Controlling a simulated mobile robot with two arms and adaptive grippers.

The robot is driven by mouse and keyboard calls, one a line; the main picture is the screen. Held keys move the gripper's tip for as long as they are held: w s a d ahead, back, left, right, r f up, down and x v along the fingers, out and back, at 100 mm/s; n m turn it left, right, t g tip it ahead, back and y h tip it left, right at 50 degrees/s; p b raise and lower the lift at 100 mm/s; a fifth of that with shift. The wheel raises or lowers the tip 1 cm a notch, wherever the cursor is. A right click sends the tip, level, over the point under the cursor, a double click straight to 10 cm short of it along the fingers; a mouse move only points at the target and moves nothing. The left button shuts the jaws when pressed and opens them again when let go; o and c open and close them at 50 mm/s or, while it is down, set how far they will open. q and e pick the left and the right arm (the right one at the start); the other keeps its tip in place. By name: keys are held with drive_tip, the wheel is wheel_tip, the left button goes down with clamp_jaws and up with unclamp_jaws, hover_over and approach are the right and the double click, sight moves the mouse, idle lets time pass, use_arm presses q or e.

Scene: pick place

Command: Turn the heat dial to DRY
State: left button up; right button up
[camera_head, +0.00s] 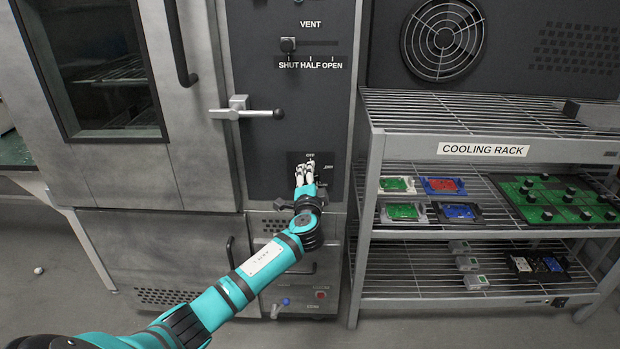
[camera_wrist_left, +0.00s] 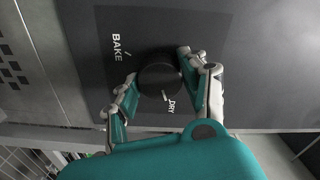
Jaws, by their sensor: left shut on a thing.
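The heat dial (camera_wrist_left: 160,78) is a round black knob on a dark panel, seen in the left wrist view. The words BAKE (camera_wrist_left: 117,47) and DRY (camera_wrist_left: 172,105) are printed beside it, each with a white tick near it. My left gripper (camera_wrist_left: 157,75) has its fingers on opposite sides of the dial and is shut on it. I cannot clearly see a pointer on the dial. In the head view my left gripper (camera_head: 305,172) covers the dial, with small labels showing above and to its right. My right gripper is not in view.
Above the dial are the VENT slider (camera_head: 288,45), marked SHUT, HALF and OPEN, and a door handle lever (camera_head: 246,112). The cooling rack (camera_head: 420,141) stands close on the right, with boards and trays on its shelves. The oven door (camera_head: 100,100) is at left.

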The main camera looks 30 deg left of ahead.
use_arm(q)
drive_tip(key=o, duration=1.2)
drive_tip(key=v, duration=1.2)
